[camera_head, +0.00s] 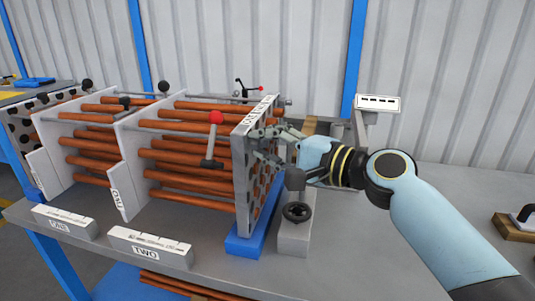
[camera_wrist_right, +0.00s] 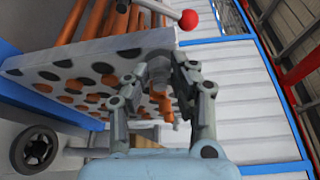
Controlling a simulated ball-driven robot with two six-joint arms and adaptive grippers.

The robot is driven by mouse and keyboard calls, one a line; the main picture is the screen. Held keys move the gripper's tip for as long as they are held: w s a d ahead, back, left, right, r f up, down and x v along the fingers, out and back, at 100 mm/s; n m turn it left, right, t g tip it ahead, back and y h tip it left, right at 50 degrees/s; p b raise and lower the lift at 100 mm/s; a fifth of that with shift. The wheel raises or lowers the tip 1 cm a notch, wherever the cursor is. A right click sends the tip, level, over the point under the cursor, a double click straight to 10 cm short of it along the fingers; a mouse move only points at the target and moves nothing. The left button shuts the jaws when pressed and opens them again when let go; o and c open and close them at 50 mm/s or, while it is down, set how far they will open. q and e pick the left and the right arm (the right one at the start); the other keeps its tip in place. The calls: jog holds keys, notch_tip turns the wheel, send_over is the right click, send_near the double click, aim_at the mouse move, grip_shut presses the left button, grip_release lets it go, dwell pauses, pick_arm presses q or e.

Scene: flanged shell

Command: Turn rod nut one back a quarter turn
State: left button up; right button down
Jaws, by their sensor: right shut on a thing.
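The flanged shell stands on the bench as pale upright plates with copper tubes and thin grey tie rods (camera_head: 188,125) through them. Its right end plate (camera_head: 241,178) is full of dark and copper holes; this also shows in the wrist view (camera_wrist_right: 88,73). My right gripper (camera_head: 272,143) is at the upper part of this plate's outer face. In the wrist view its fingers (camera_wrist_right: 172,68) are closed in at the plate's edge. They seem shut on rod nut one, which the fingers mostly hide. Left gripper is out of view.
A red-knobbed lever (camera_head: 214,135) stands before the tubes. A black handwheel (camera_head: 297,212) on a grey block and a blue foot (camera_head: 247,243) are below my gripper. Signs marked ONE (camera_head: 64,222) and TWO (camera_head: 150,247) lie in front. The right bench top is mostly clear.

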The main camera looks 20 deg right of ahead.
dwell(0.4)
jog(key=c, duration=1.1)
grip_release()
jog(key=shift+a, duration=0.15)
